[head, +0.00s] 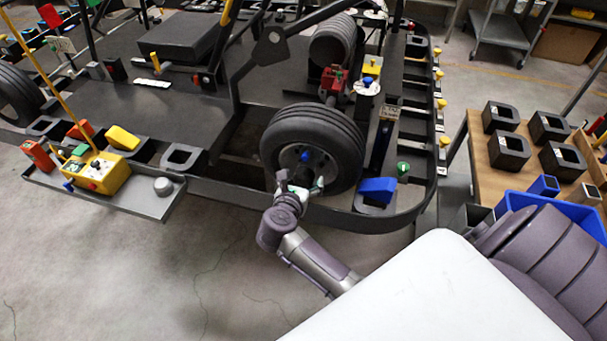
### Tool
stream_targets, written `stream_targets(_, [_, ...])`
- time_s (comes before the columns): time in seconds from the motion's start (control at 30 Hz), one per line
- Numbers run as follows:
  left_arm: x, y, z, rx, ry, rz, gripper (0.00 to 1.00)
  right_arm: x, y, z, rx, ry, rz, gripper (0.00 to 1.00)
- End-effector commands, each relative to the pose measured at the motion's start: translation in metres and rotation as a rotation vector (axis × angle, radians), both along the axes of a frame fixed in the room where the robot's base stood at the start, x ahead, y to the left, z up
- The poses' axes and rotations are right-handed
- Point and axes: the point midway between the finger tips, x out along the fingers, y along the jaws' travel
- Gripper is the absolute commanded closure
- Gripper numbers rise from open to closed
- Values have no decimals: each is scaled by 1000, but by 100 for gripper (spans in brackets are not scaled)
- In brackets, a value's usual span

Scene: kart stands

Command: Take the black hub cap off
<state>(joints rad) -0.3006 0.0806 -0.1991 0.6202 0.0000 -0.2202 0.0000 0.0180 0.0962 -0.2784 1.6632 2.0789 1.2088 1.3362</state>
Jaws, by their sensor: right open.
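A black wheel with a ribbed tyre (335,125) is mounted upright on the near side of the kart stand. Its dark centre (318,165) faces me and has a small blue part (305,156) on it. I cannot clearly tell the black hub cap from the dark hub. My right gripper (300,182) is in front of the lower part of the wheel's centre. It is open, and its fingers partly cover the hub. I cannot tell whether they touch it. My left gripper is not in view.
A grey side tray (130,200) with a yellow box (100,172) is left of the wheel. A blue block (377,190) sits on the frame to the right. A wooden table (483,158) with black blocks and a blue bin (590,220) stands at right. Floor is clear at lower left.

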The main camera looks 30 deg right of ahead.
Motion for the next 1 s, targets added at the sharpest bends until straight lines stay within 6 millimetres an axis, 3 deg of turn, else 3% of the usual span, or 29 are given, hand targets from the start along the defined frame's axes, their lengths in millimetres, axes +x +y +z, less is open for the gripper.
stream_targets(0.43, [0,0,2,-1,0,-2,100,6,-8,-4,1,-1,0,17])
stream_targets(0.8, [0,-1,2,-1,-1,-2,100,6,-8,-4,1,1,0,78])
stream_targets(0.83, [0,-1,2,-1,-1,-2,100,6,-8,-4,1,1,0,50])
stream_targets(1.0, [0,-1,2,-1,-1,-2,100,6,-8,-4,1,1,0,79])
